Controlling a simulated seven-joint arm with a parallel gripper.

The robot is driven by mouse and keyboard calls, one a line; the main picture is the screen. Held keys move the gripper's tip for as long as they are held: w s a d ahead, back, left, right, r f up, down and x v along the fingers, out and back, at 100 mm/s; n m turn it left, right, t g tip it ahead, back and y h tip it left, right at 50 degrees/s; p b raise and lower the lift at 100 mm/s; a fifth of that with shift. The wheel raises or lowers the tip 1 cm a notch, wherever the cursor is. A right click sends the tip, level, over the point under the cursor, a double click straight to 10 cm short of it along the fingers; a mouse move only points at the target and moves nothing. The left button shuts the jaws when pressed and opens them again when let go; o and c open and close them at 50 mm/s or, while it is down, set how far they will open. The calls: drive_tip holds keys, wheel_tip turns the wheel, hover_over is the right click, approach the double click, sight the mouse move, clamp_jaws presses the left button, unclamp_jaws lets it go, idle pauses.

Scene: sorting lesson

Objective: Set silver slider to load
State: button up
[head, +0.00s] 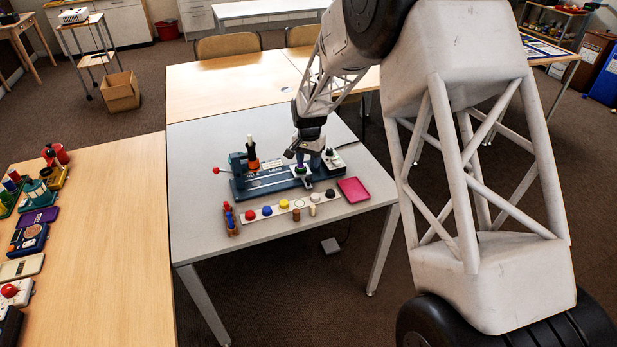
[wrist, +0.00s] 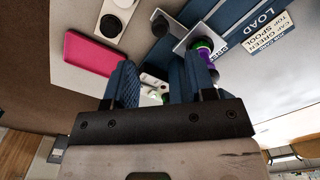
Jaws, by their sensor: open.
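A blue fixture (head: 238,187) with a pale rail and a "Load" label stands on the grey table. The label (wrist: 265,20) is also readable in the wrist view. The silver slider (wrist: 197,25) shows as a bent metal plate near the right finger. A purple and green piece (wrist: 207,50) sits beside the slider; it also shows below my gripper in the head view (head: 300,169). My gripper (wrist: 155,75) has its two blue fingers apart and is over the right part of the fixture (head: 302,155). Whether a finger touches the slider, I cannot tell.
A pink tray (head: 353,190) lies at the right of the table. A white strip (head: 262,214) with several coloured knobs lies in front of the fixture. An orange and black upright tool (head: 252,154) stands at its left. A wooden table (head: 110,260) with several devices is at left.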

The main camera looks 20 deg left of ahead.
sight(308, 178)
idle(0.4)
drive_tip(key=shift+f, duration=3.95)
drive_tip(key=shift+c, duration=0.2)
clamp_jaws()
